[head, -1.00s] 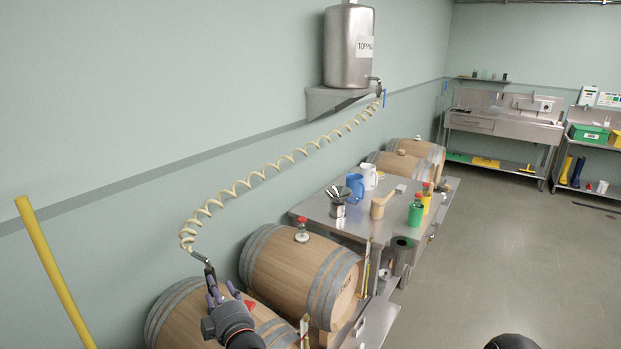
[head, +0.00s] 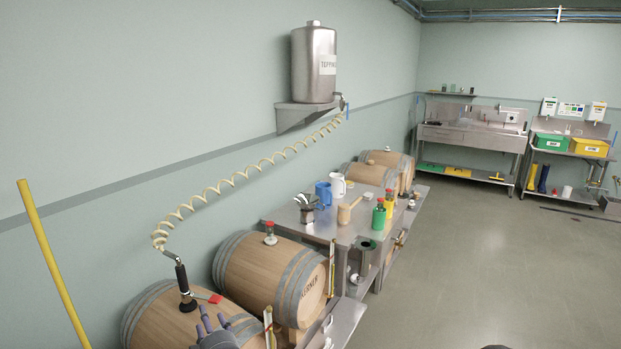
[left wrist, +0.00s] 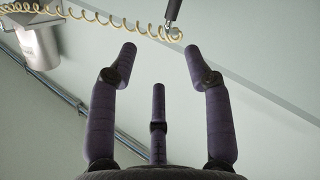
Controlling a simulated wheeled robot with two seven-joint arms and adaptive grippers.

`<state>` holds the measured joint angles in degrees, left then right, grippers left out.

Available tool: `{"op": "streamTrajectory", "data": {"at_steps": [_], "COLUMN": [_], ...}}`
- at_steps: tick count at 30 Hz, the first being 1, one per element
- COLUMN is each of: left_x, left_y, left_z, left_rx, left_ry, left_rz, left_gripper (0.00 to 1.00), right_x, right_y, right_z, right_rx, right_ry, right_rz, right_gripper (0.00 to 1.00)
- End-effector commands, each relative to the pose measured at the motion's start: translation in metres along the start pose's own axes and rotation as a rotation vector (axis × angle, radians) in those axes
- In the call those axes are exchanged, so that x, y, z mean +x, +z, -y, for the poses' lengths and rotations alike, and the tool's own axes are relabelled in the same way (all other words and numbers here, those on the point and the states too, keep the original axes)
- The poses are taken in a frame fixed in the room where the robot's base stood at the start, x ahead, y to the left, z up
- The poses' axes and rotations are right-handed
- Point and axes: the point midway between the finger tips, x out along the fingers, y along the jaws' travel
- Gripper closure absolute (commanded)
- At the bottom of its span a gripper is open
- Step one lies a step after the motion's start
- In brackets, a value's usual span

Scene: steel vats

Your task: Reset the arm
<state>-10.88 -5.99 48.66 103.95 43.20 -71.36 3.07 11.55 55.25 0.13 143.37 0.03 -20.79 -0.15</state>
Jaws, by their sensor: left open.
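My left gripper (head: 211,322) is open and empty at the bottom of the head view, just in front of a black-handled filling wand (head: 182,279). The wand stands nearly upright on the nearest barrel (head: 150,317), with its lower end at the barrel's top. A gap shows between my fingers and the wand. In the left wrist view my spread fingers (left wrist: 160,50) have nothing between them, and the wand (left wrist: 172,12) shows beyond them. A cream coiled hose (head: 235,178) runs from the wand to the steel topping tank (head: 314,66). My right gripper is not in view.
A second barrel (head: 262,272) lies close behind, with a red-topped bung. A steel table (head: 330,226) holds jugs, bottles and a mallet. A yellow pole (head: 52,262) leans at the left. A small red piece (head: 215,298) lies by the wand. The floor at right is clear.

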Motion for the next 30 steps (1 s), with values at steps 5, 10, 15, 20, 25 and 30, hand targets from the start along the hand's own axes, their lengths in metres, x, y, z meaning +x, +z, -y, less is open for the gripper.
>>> {"op": "streamTrajectory", "data": {"at_steps": [5, 10, 15, 20, 25, 30], "left_x": [0.002, 0.000, -0.017, -0.052, -0.110, -0.183], "left_y": [0.033, 0.077, 0.143, 0.205, 0.259, 0.293], "left_z": [0.015, 0.039, 0.083, 0.137, 0.197, 0.253], "left_rx": [0.064, 0.143, 0.258, 0.363, 0.453, 0.518], "left_ry": [0.001, -0.001, -0.012, -0.031, -0.056, -0.080], "left_rz": [0.098, 0.235, 0.459, 0.714, 0.998, 1.286], "left_gripper": [0.50, 0.50, 0.50, 0.50, 0.50, 0.50], "right_x": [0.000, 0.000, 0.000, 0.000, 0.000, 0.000], "right_y": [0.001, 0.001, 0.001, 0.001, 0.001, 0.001], "right_z": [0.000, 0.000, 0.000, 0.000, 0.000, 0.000], "right_rx": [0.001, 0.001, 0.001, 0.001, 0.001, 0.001], "right_ry": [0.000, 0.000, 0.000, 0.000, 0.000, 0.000], "right_rz": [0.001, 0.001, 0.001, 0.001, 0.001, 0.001], "right_gripper": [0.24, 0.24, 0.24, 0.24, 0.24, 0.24]}}
